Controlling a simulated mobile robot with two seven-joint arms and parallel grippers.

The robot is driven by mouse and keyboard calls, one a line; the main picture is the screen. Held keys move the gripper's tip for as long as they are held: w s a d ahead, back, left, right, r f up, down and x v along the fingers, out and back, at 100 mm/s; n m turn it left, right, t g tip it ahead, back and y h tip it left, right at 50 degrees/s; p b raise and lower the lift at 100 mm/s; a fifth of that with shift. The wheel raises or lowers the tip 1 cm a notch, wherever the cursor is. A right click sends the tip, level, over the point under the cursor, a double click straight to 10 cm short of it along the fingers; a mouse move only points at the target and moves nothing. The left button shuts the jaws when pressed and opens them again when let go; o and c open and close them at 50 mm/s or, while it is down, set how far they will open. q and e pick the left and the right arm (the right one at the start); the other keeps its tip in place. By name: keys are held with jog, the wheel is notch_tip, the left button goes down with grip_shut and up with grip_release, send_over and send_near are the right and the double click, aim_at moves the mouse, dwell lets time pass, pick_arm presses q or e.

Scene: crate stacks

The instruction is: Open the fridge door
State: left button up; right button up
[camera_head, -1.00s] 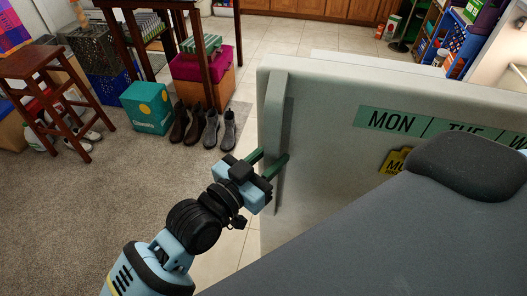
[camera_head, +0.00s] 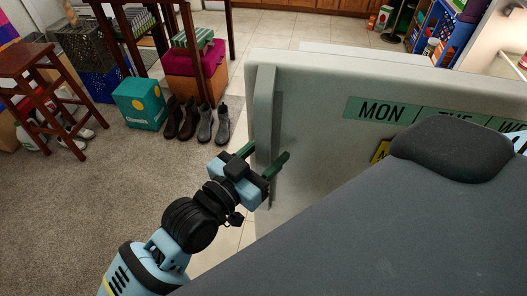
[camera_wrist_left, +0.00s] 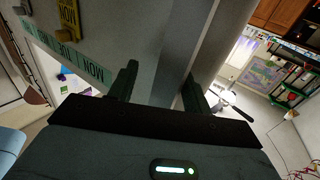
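The pale fridge door (camera_head: 320,150) stands on the right in the head view, with a long upright handle (camera_head: 264,100) along its left edge. My left gripper (camera_head: 271,152) is at the lower part of this handle, its two dark green fingers spread, one on each side of it. In the left wrist view the fingers (camera_wrist_left: 160,88) are well apart, with the pale handle (camera_wrist_left: 165,65) between them. I cannot tell whether they touch it. My right gripper is not in view.
A green day strip (camera_head: 380,110) and a yellow tag (camera_head: 380,151) are on the door. Shoes (camera_head: 198,122), a teal box (camera_head: 140,103) and a wooden stool (camera_head: 40,90) stand at the left. The carpet (camera_head: 100,205) between them and my arm is clear.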

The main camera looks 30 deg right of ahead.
pick_arm(q)
jog(key=shift+w+a, duration=0.15)
jog(key=shift+a+f, duration=0.1)
jog(key=shift+a, duration=0.15)
jog(key=v, duration=0.7)
dwell(0.3)
